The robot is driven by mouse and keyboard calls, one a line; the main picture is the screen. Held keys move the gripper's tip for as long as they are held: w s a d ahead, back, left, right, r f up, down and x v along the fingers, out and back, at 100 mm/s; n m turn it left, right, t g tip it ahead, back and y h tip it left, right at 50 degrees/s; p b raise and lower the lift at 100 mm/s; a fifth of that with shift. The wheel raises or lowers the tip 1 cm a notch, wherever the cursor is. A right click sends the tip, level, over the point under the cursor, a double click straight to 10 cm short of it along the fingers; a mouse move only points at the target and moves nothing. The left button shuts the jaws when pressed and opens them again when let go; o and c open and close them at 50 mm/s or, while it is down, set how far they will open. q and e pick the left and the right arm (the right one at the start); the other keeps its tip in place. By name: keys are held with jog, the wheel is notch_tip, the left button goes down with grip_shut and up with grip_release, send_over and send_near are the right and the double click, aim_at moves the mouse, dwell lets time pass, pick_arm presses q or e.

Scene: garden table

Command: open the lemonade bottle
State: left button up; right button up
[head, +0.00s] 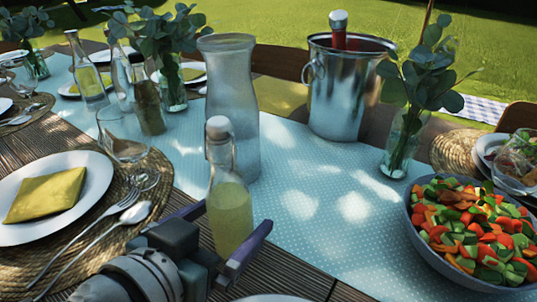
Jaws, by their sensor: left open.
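The lemonade bottle (230,207) stands upright near the front middle of the table. It is clear glass with pale yellow liquid in its lower part. A white stopper (218,128) sits on its neck. My left gripper (232,226) comes in from the lower left, with one purple-edged finger on each side of the bottle's lower body. Its jaws are open around the bottle; whether a finger touches the glass I cannot tell. My right gripper is not in view.
A tall glass carafe (228,95) stands right behind the bottle. A steel ice bucket (337,92) is behind right, a salad bowl (475,228) at right. A wine glass (126,140) and a plate with a yellow napkin (45,194) are at left. The blue runner (310,225) is clear right of the bottle.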

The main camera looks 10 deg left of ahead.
pick_arm(q)
jog(key=shift+w, duration=0.2)
grip_shut()
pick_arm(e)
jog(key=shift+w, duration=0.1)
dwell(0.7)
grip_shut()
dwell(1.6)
